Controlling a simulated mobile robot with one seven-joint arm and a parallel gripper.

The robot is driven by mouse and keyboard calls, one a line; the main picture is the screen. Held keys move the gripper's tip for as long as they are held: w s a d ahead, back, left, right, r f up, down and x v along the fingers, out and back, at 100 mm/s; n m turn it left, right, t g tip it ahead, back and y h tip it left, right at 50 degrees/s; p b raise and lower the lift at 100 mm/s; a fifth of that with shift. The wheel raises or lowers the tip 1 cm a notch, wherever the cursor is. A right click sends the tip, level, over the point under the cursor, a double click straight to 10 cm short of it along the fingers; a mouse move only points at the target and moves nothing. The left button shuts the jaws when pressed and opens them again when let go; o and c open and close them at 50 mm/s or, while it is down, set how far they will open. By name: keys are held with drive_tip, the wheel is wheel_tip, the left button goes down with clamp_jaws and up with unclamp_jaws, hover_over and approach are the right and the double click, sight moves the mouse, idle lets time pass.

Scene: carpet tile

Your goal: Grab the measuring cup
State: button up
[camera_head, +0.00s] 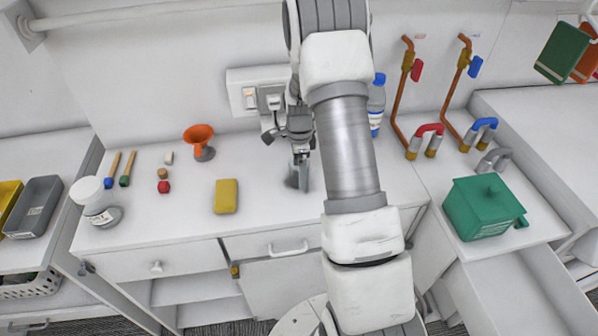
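My gripper (300,150) points down over the middle of the white counter, in front of the wall socket. A small grey upright piece (301,177) shows directly below it, at counter height. It may be the measuring cup or part of my fingers; I cannot tell which. My arm hides what lies just to the right of it. The fingertips are too small and too covered to show whether they are open or shut. No other thing here is clearly a measuring cup.
A yellow sponge-like block (226,196) and an orange funnel-shaped thing (199,141) stand left of my gripper. A white-and-grey jar (96,203) is at the far left. A blue-capped bottle (376,105) stands close behind my arm. A green box (483,207) is at right.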

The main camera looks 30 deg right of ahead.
drive_tip(key=shift+f, duration=0.6)
drive_tip(key=c, duration=1.3)
drive_tip(key=shift+r, duration=0.1)
